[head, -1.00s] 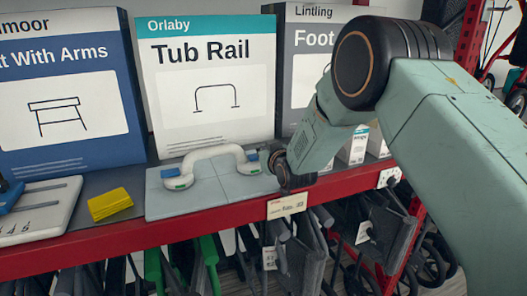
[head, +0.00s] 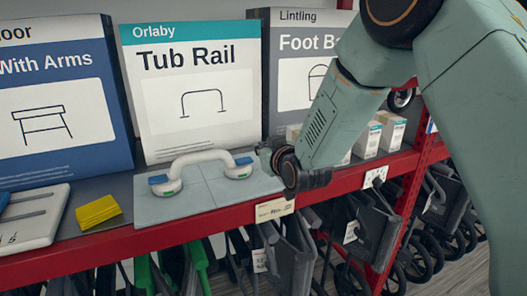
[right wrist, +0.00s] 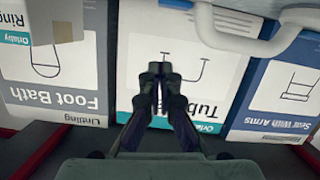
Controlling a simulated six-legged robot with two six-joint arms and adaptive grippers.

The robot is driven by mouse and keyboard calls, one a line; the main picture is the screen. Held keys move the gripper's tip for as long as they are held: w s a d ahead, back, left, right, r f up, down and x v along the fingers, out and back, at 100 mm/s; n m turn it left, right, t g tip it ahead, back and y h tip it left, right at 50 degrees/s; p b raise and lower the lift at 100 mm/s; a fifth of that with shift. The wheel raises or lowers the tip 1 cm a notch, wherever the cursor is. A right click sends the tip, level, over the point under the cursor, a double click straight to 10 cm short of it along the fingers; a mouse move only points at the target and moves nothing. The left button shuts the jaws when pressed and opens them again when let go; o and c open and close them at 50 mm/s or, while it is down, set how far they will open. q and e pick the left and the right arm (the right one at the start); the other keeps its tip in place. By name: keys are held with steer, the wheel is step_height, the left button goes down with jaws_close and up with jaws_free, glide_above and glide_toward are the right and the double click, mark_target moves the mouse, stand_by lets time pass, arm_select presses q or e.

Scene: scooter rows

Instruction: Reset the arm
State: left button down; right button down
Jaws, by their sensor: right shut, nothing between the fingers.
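My right arm comes in from the right in the head view, and its gripper (head: 272,154) is at the right end of a white grab rail with blue tabs (head: 203,168). The rail lies on a grey tiled board (head: 205,199) on the shelf. In the right wrist view my right gripper (right wrist: 160,72) has its fingertips together with nothing between them, in front of the Tub Rail box (right wrist: 197,25). The rail also shows there at the top (right wrist: 240,35), apart from the fingers. My left gripper is not in view.
The Tub Rail box (head: 195,90), a Foot Bath box (head: 300,75) and a blue seat box (head: 60,100) stand behind. A yellow sponge (head: 98,211) and white board (head: 35,216) lie left. The red shelf edge (head: 215,222) runs in front; scooters or walkers stand below.

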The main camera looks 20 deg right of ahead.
steer(key=shift+s+r, duration=0.1)
steer(key=shift+s, duration=0.4)
steer(key=s+a+f+m+g+b, duration=0.1)
steer(key=s+f+g+b, duration=0.25)
steer(key=s+f, duration=0.75)
steer(key=s+a+f+m+g+b, duration=0.15)
steer(key=s+f+g, duration=0.35)
steer(key=f, duration=1)
steer(key=s+f+g+b, duration=0.3)
steer(key=s+f, duration=0.8)
steer(key=s, duration=0.4)
steer(key=s+f+g+b, duration=0.3)
steer(key=s+f+b, duration=0.3)
steer(key=s+f, duration=0.5)
steer(key=s, duration=0.4)
steer(key=shift+s+g, duration=0.3)
steer(key=shift+g, duration=0.05)
steer(key=shift+f+n, duration=0.1)
steer(key=shift+n, duration=0.15)
